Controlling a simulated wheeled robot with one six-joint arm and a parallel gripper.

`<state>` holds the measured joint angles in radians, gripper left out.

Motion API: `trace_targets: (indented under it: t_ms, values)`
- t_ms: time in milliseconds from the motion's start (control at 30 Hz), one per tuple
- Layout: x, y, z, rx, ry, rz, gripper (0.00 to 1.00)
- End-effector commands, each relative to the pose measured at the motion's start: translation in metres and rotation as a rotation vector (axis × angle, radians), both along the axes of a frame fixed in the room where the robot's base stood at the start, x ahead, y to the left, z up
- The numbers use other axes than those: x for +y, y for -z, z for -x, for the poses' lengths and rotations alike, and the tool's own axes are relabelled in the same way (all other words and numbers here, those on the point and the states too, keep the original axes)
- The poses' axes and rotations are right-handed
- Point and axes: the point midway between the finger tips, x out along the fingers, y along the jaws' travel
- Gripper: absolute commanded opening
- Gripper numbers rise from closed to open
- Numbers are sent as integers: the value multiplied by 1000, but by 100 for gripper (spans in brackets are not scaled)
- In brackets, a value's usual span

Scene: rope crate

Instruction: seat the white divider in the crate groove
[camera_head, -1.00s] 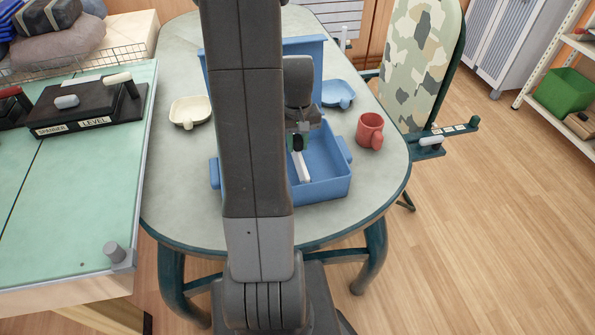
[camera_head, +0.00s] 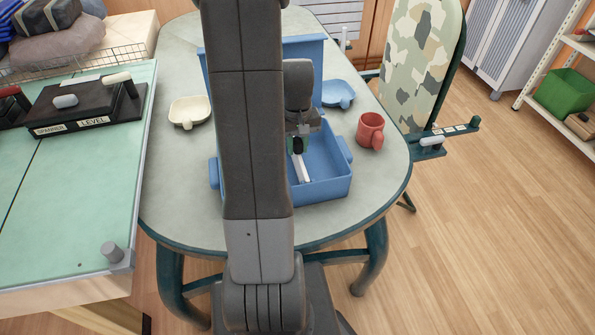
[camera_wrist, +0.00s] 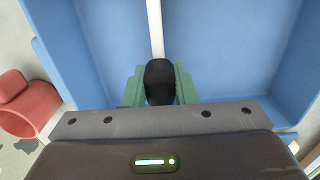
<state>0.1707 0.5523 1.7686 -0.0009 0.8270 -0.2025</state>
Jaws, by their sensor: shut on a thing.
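The blue crate (camera_head: 333,193) stands open on the table, its raised lid (camera_head: 303,50) at the back. The white divider (camera_head: 302,167) is inside the crate's opening, a narrow strip running front to back. In the wrist view the divider (camera_wrist: 155,28) runs away from my gripper between the blue walls. My gripper (camera_head: 297,146) is over the crate, shut on a dark grip piece (camera_wrist: 159,82) at the divider's near end in the wrist view. My arm hides the crate's left part. The groove and the divider's lower edge are hidden, so I cannot tell whether it is seated.
A red mug (camera_head: 370,131) stands right of the crate, and a blue dish (camera_head: 338,94) behind it. A cream dish (camera_head: 189,111) is at the left. The table (camera_head: 180,205) is bare at front left. A green-topped bench (camera_head: 75,215) stands further left.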

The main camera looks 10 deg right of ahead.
Motion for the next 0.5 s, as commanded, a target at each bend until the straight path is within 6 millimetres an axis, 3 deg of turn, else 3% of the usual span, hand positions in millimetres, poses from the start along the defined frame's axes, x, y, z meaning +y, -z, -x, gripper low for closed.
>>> trace_targets:
  t_ms: [267, 300, 400, 500]
  values:
    - [0, 2, 0, 0, 0, 0, 0]
    - [0, 2, 0, 0, 0, 0, 27]
    - [0, 2, 0, 0, 0, 0, 46]
    - [0, 2, 0, 0, 0, 0, 50]
